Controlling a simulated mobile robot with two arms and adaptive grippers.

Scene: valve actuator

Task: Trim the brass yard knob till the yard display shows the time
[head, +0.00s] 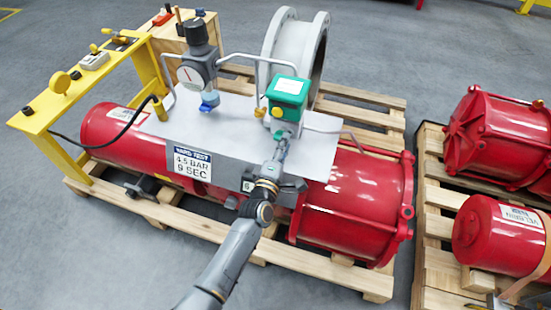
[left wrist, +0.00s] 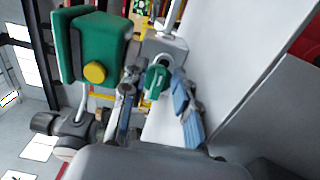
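A green box (head: 287,92) with a yellow round button (head: 277,112) stands on the grey plate above the red actuator. A small brass part (head: 260,113) is at its left side; I cannot tell whether this is the yard knob. The green box also shows in the left wrist view (left wrist: 108,42). My left gripper (head: 283,140) is just in front of the box. Its fingers (left wrist: 157,92) are apart, with a small green handle (left wrist: 156,80) between them; contact is unclear. No readable time display shows. My right gripper is out of view.
A sign (head: 190,162) reads 4.5 BAR 9 SEC. A round gauge (head: 195,74) and bent pipes stand left of the green box. A grey flanged ring (head: 282,40) is behind. A yellow frame (head: 50,104) is at left; red cylinders (head: 500,235) lie right.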

